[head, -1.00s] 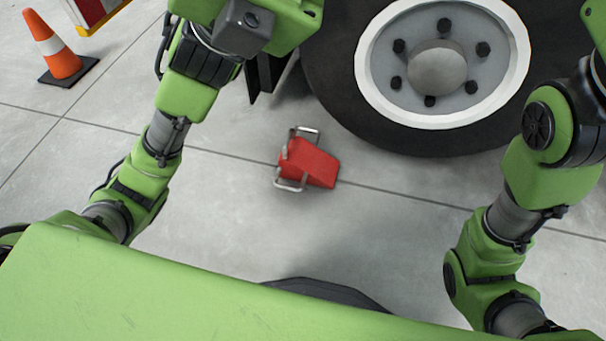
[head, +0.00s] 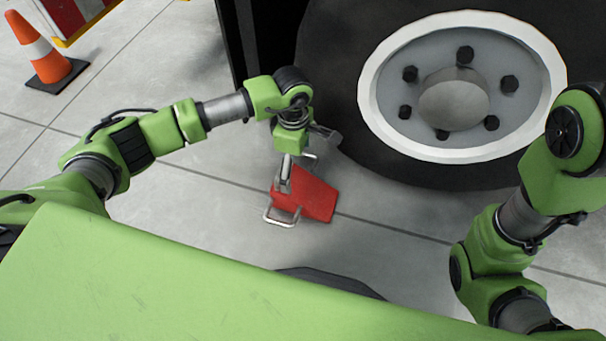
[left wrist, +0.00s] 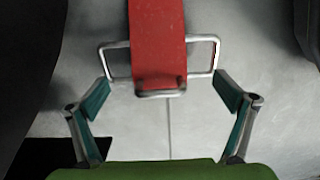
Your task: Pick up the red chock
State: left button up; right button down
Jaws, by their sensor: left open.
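The red chock (head: 306,197) is a wedge-shaped block with metal loop handles. It lies on the concrete floor in front of the truck wheel. My left gripper (head: 303,158) is above its back side in the head view, and one finger overlaps part of it. In the left wrist view the chock (left wrist: 157,45) is at the top middle, with a wide metal handle across it. The left gripper's fingers (left wrist: 165,92) are spread apart, one near each end of that handle, with nothing held. The right arm shows at the right, but its gripper is out of view.
The big truck wheel (head: 455,98) with its dark tyre stands just behind and right of the chock, close to my left gripper. An orange traffic cone (head: 40,50) stands at the far left by a red-and-white barrier (head: 70,12). The floor left of the chock is clear.

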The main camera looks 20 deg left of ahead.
aim_at(299, 184)
pick_arm(q)
jog(key=shift+w+a+f, duration=0.15)
jog(key=shift+a+f, duration=0.1)
jog(key=shift+f, duration=0.15)
notch_tip(299, 184, down, 8)
jog(key=b, duration=0.5)
jog(key=shift+d, duration=0.15)
jog(key=f+b, duration=0.1)
jog(key=b, duration=0.1)
jog(key=f+b, duration=0.1)
jog(key=f, duration=0.1)
jog(key=f+b, duration=0.2)
jog(key=shift+d+f+b, duration=0.1)
jog(key=shift+d+b, duration=0.2)
jog(key=shift+b, duration=0.05)
jog(key=shift+r, duration=0.2)
jog(key=c, duration=2)
jog(key=shift+c, duration=0.2)
jog(key=shift+r+p, duration=0.15)
jog(key=shift+p, duration=0.15)
